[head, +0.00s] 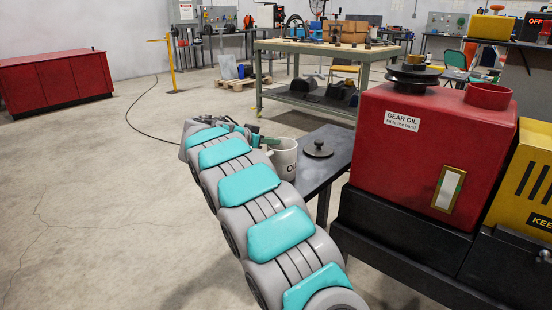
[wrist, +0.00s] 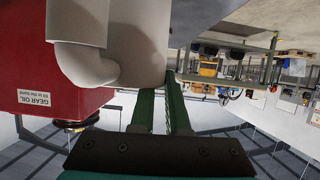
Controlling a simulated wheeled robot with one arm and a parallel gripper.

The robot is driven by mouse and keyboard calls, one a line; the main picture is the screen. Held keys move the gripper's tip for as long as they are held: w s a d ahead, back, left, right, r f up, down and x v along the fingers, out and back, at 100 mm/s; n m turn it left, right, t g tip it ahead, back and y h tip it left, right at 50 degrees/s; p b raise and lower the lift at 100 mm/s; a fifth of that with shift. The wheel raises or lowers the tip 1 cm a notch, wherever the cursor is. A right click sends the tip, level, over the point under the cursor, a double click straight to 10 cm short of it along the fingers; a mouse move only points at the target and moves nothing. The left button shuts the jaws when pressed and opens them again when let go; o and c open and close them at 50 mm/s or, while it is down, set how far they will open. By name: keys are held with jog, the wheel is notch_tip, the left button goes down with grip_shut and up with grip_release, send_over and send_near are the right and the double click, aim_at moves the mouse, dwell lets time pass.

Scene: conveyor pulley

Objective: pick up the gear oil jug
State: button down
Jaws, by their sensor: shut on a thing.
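The gear oil jug (head: 284,160) is off-white with dark lettering, by the left end of a small dark table in the head view. In the wrist view, which is upside down, the jug (wrist: 138,45) fills the upper middle, with its thick curved handle (wrist: 78,60) on the left. My gripper (head: 262,140) reaches the jug's upper left side. In the wrist view its two green fingers (wrist: 160,105) are shut on the jug near its rim. My arm hides part of the jug's underside, so I cannot tell if it touches the table.
A dark round lid with a knob (head: 319,150) lies on the small table (head: 340,142). The red gear oil housing (head: 430,140) with an open filler neck (head: 489,96) stands close on the right, beside a yellow machine (head: 525,180).

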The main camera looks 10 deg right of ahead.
jog(key=shift+r+b, duration=0.3)
jog(key=shift+r, duration=1.45)
jog(key=s+a+r+b, duration=0.1)
jog(key=s+a+b, duration=0.1)
jog(key=s, duration=1.4)
jog(key=shift+r+b, duration=0.2)
jog(key=shift+b, duration=0.5)
jog(key=shift+a, duration=0.1)
